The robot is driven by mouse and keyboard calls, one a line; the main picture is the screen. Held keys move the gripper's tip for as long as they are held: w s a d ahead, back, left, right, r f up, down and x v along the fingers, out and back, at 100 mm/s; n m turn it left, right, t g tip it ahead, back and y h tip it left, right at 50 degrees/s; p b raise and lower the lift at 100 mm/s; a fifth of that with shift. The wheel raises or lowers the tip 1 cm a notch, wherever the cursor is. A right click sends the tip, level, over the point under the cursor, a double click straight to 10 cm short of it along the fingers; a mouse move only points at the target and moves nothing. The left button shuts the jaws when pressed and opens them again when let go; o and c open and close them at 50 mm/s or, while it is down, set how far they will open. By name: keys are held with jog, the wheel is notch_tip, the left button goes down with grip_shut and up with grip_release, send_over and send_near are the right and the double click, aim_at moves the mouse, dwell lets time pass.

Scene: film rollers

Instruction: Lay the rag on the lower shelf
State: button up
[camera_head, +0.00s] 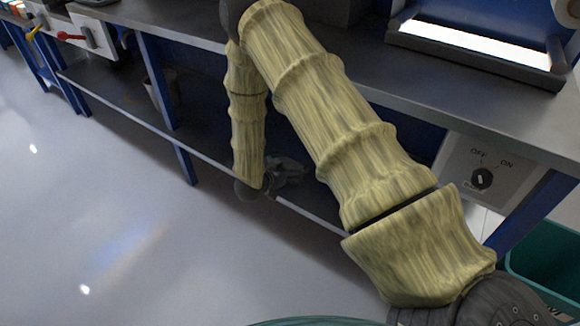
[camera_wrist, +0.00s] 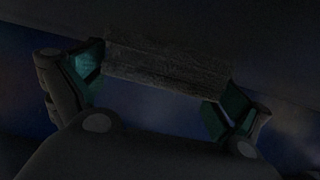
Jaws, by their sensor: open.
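In the wrist view, a dark grey, rough-textured flat piece that looks like the rag (camera_wrist: 165,66) lies just beyond and between my fingertips. The picture is very dark, and whether it touches the green finger pads is unclear. My gripper (camera_wrist: 158,88) is open, with its fingers spread wide around the piece's two ends. In the head view my gripper (camera_head: 290,172) is low under the bench top, at the lower shelf (camera_head: 112,101). My padded arm reaches down in front of it and hides part of that shelf. The rag cannot be made out in the head view.
The metal bench top (camera_head: 420,82) runs above the shelf and carries a framed roller unit (camera_head: 475,50). A switch box (camera_head: 487,172) hangs under the bench at right, near a teal bin (camera_head: 545,262). A blue leg (camera_head: 160,85) stands left of my gripper. The floor at left is clear.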

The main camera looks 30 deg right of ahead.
jog(key=p+v, duration=0.3)
jog(key=v, duration=0.8)
jog(key=shift+a+r, duration=0.1)
jog(key=shift+s+a+r, duration=0.1)
jog(key=shift+s+a, duration=0.1)
jog(key=shift+a, duration=0.15)
